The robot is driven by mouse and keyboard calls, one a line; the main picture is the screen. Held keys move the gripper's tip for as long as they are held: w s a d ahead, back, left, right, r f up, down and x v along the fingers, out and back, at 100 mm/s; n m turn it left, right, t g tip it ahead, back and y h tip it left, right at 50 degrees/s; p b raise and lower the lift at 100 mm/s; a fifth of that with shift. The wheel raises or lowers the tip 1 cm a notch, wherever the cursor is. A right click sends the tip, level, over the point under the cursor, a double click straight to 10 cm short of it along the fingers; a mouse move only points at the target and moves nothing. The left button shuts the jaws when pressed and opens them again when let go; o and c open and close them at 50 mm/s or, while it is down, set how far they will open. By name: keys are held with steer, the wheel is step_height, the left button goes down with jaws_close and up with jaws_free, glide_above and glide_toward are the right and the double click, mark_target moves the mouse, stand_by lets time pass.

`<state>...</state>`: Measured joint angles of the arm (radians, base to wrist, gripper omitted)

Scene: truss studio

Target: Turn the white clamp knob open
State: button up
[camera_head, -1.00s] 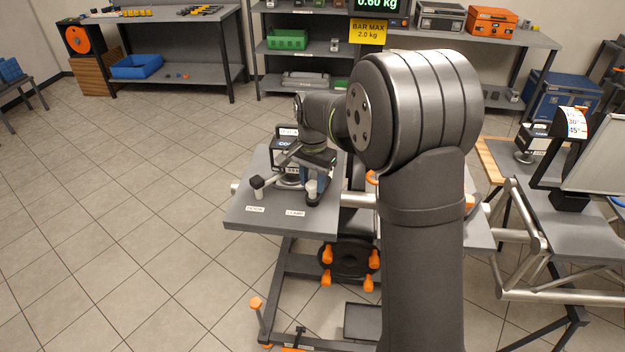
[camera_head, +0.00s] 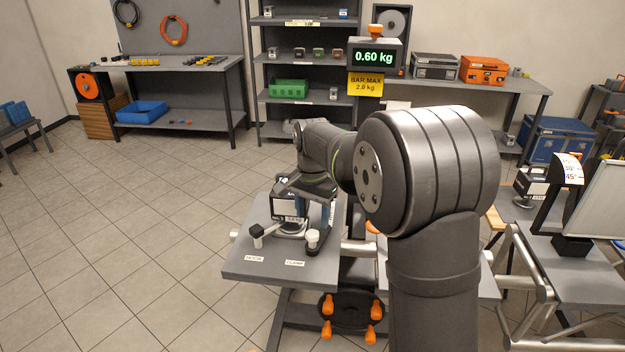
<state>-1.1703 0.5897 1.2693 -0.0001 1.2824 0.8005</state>
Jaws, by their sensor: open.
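The white clamp knob (camera_head: 312,236) stands near the front right of a small grey platform, above a label (camera_head: 295,263) that seems to read CLAMP. A black part sits around its base. My gripper (camera_head: 287,190) is open, above and behind the knob toward the platform's far side, and apart from it. My arm hides part of the gripper, and its fingertips are hard to make out.
A dark box with a white label (camera_head: 284,205) stands behind. Clear floor (camera_head: 120,230) lies left.

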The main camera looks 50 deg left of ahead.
step_height(320, 180, up, 12)
stand_by(0.3)
steer(key=shift+f, duration=0.2)
steer(key=c, duration=0.6)
steer(key=shift+w+a+f+n+g+y, duration=0.1)
steer(key=shift+f+n+g+y, duration=0.15)
steer(key=shift+f+n, duration=0.35)
steer(key=shift+w+a+f+n+g+y, duration=0.15)
steer(key=shift+f+n+y, duration=0.1)
steer(key=shift+f+n, duration=0.3)
jaws_close()
steer(key=w+d+f+n+y, duration=0.1)
steer(key=w+f+n+y, duration=0.65)
steer(key=f+n, duration=0.5)
steer(key=shift+h, duration=0.35)
steer(key=x, duration=0.8)
steer(key=shift+a, duration=0.15)
